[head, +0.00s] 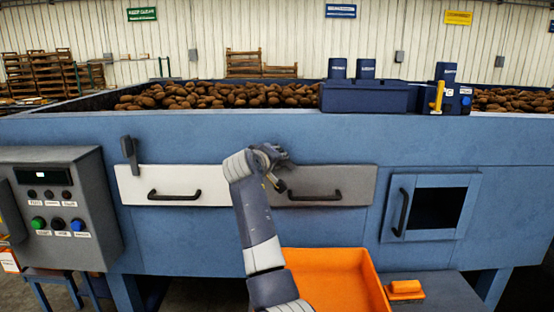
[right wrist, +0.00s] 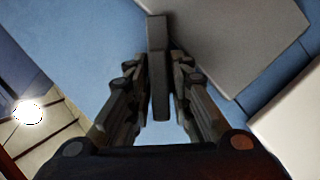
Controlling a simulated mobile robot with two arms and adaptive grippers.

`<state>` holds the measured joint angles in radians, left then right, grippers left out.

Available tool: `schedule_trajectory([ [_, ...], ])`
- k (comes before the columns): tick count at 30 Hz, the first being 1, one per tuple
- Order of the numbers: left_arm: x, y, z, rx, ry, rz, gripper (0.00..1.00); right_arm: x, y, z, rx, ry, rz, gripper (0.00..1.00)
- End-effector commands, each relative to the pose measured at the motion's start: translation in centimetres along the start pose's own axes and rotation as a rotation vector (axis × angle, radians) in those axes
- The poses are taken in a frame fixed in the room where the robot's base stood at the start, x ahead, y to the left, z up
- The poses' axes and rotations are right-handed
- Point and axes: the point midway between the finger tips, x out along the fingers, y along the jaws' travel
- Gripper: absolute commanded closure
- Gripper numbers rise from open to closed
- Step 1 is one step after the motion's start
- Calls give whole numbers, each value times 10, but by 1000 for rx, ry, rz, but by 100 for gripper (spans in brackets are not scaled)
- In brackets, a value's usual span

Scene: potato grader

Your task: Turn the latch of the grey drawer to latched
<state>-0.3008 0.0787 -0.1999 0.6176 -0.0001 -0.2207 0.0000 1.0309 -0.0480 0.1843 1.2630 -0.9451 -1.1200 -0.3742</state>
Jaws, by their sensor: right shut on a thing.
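The grey drawer (head: 350,185) sits in the middle of the blue machine front and looks closed, with a black bar handle (head: 315,196). My right gripper (head: 272,160) is at the drawer's upper left corner and hides its latch in the head view. In the right wrist view, the dark grey latch (right wrist: 157,65) runs lengthwise between the two fingers of my right gripper (right wrist: 158,78), which is shut on it. The grey drawer's panel (right wrist: 225,35) shows beside it there. The latch's angle to the drawer is hard to tell. My left gripper is out of view.
A white drawer (head: 160,182) with its own upright latch (head: 129,152) lies to the left. A control box (head: 68,205) stands far left, a small framed door (head: 400,207) right. An orange bin (head: 368,280) is below the grey drawer, an orange block (head: 405,288) beside it.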

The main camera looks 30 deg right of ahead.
Motion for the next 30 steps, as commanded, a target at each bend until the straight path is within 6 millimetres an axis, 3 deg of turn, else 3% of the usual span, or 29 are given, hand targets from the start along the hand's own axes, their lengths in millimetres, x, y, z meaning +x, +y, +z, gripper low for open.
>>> schedule_trajectory([
  [18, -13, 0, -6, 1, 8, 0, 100, 0, -3, 2, 530, -10, -228, 100],
  [30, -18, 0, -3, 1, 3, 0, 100, 0, -4, 3, 757, -11, -320, 100],
])
